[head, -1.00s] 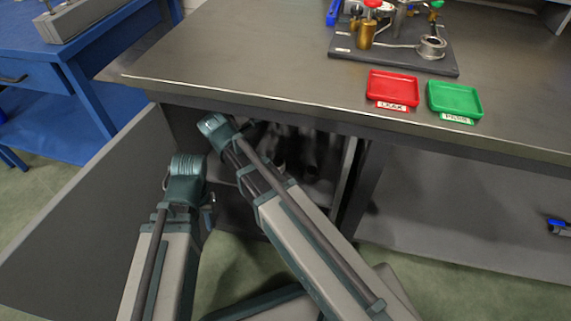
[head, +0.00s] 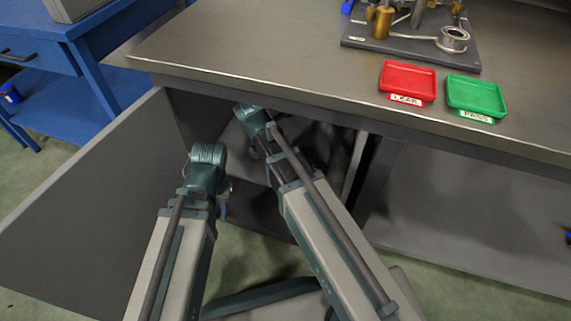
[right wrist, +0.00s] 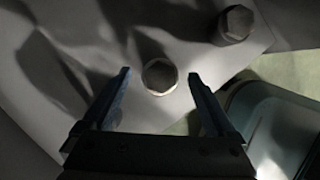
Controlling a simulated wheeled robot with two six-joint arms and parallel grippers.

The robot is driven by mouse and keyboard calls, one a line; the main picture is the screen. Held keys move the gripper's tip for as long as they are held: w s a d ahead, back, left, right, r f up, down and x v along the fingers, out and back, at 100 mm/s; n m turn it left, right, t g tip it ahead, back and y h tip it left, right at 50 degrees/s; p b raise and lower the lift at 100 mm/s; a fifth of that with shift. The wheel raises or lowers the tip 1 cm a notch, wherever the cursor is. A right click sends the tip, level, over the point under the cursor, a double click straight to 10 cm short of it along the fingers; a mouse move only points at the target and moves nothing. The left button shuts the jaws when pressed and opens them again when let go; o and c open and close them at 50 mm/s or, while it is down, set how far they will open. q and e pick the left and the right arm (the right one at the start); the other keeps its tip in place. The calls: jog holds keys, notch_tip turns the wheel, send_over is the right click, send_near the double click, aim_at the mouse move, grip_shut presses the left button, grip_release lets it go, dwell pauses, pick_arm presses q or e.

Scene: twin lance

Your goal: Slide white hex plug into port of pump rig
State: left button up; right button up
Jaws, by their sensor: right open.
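In the right wrist view, a pale hex-headed plug (right wrist: 159,77) shows in dim light between the fingertips of my right gripper (right wrist: 158,84), which is open. I cannot tell whether the tips reach its depth. A second hex-headed piece (right wrist: 236,23) lies farther up and right; the shade hides their true colours. In the head view my right arm reaches into the open cupboard, its gripper hidden. My left gripper (head: 224,200) is small and mostly hidden behind its arm, by the cupboard opening. The pump rig (head: 408,46) stands on the bench, cut by the top edge.
A red LEAK tray (head: 408,80) and a green PASS tray (head: 476,96) sit on the bench (head: 270,45). The open cupboard door (head: 85,205) stands left of my arms. A blue table (head: 75,110) is at the far left.

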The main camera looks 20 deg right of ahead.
jog(key=shift+b+x, duration=0.6)
jog(key=shift+x, duration=0.55)
grip_shut()
